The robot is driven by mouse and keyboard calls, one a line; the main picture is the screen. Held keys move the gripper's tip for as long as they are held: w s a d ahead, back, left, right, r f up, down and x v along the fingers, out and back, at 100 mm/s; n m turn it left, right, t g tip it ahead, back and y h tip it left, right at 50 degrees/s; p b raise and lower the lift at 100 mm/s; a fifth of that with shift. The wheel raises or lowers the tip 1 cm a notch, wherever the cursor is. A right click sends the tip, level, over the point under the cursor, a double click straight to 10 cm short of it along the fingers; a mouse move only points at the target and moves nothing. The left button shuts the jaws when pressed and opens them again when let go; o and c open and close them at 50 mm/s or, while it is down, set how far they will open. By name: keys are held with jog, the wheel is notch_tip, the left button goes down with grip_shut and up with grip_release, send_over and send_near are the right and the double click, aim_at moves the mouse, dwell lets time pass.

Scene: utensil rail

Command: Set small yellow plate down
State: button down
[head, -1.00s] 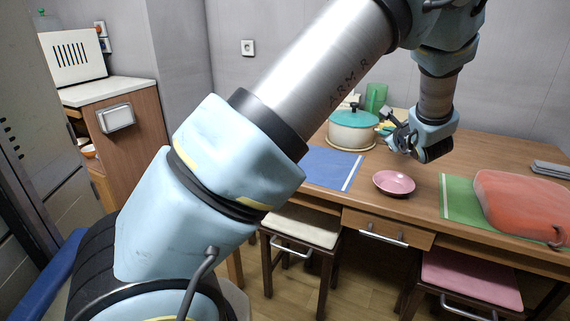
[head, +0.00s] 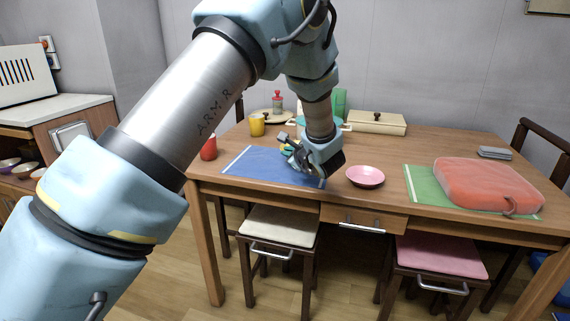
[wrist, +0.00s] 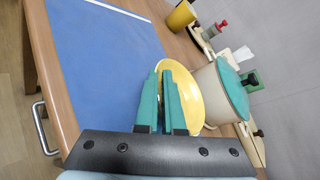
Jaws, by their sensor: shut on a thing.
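The small yellow plate (wrist: 194,100) is in my gripper (wrist: 162,78), its rim between the two teal fingers in the wrist view. It hangs over or near the back right edge of the blue mat (wrist: 95,70). I cannot tell whether it touches anything. In the head view my gripper (head: 289,150) is low above the right part of the blue mat (head: 262,167).
A pot with a teal lid (wrist: 227,78) stands close right of the plate in the wrist view. A pink plate (head: 366,177), a green mat (head: 424,187) with a red bag (head: 488,184), a yellow cup (head: 257,125) and a red cup (head: 208,149) are on the table.

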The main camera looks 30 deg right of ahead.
aim_at(288, 172)
jog(key=shift+f, duration=1.9)
jog(key=shift+f, duration=0.15)
jog(key=c, duration=1.3)
grip_release()
jog(key=shift+r, duration=0.25)
jog(key=v, duration=1.2)
jog(key=shift+s+f+b, duration=0.1)
jog(key=shift+f+b, duration=0.05)
jog(key=shift+b, duration=0.25)
